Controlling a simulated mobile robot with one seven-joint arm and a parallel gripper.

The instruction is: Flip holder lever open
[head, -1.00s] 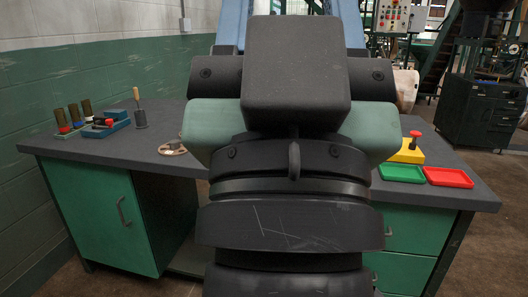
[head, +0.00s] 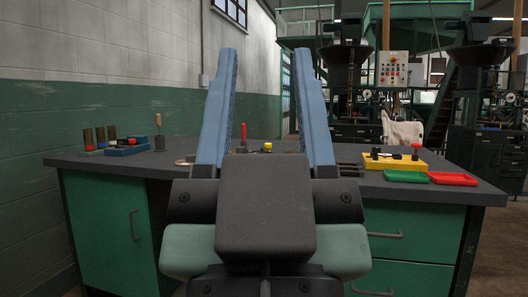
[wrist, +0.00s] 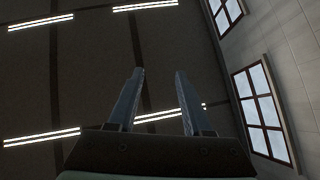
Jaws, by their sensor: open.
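My gripper (head: 266,52) points upward in the head view, its two long blue fingers spread wide with nothing between them. The wrist view shows the same open fingers (wrist: 159,72) against the ceiling. I cannot tell for sure which part is the holder lever. A small red upright handle (head: 243,130) and a yellow knob (head: 267,147) show between the fingers, at the back of the bench. Their bases are partly hidden by my gripper. A yellow block (head: 393,162) with black parts and a red knob (head: 416,147) stands on the right of the bench. My gripper touches none of these.
The dark benchtop (head: 100,161) has a green tray (head: 406,177) and a red tray (head: 452,179) at right. At left stand a blue block (head: 128,149), several cylinders and a wooden-handled tool (head: 159,135). A white bag (head: 403,130) and machines stand behind.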

